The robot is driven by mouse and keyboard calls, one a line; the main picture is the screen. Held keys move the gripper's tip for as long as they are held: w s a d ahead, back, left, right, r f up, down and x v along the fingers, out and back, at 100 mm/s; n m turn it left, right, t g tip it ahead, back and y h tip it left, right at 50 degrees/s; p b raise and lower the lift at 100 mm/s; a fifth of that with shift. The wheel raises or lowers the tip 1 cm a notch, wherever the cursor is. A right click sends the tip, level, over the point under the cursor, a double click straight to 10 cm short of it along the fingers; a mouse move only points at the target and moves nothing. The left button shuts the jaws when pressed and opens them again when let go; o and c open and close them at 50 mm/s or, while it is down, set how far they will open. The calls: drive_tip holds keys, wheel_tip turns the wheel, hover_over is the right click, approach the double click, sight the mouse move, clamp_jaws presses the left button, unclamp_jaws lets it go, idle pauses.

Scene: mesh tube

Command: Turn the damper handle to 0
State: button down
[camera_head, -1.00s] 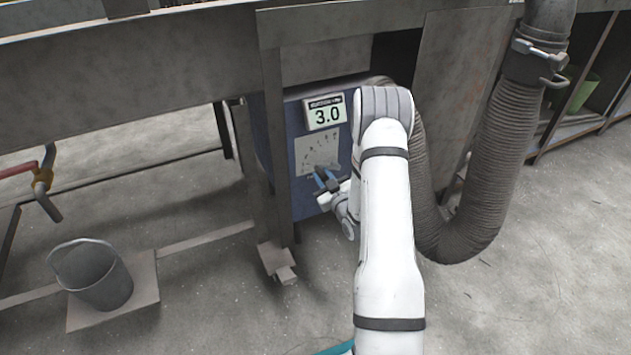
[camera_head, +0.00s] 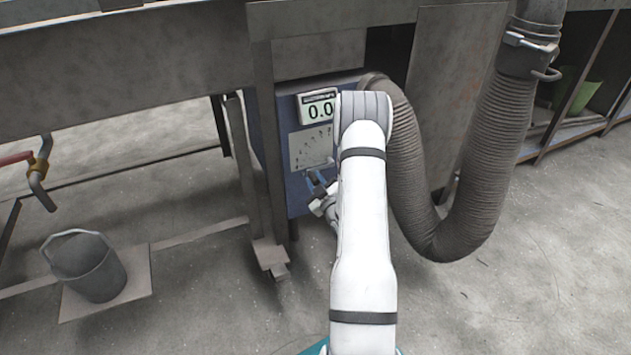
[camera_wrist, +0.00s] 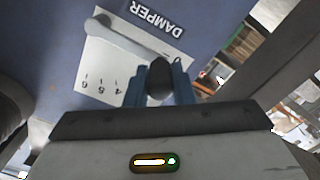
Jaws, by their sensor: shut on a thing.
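The damper panel is a pale dial plate (camera_head: 310,149) on a blue box (camera_head: 300,198) under the bench. In the head view my gripper (camera_head: 316,183) is at the dial's lower edge, partly hidden by my arm.
A large ribbed hose (camera_head: 478,170) hangs in a loop right of my arm. A bench leg (camera_head: 268,150) stands just left of the box. A bucket (camera_head: 88,266) and a valve pipe (camera_head: 38,175) are at the left. The floor at right is clear.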

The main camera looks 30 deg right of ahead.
drive_tip(key=shift+w+a, duration=0.15)
drive_tip(key=shift+a, duration=0.05)
drive_tip(key=c, duration=1.2)
unclamp_jaws()
drive_tip(key=shift+d, duration=0.1)
drive_tip(key=shift+c, duration=0.2)
drive_tip(key=shift+s, duration=0.25)
drive_tip(key=s+p, duration=0.2)
drive_tip(key=s, duration=0.5)
drive_tip(key=shift+s+a+p, duration=0.2)
drive_tip(key=shift+a+p, duration=0.1)
drive_tip(key=shift+a, duration=0.1)
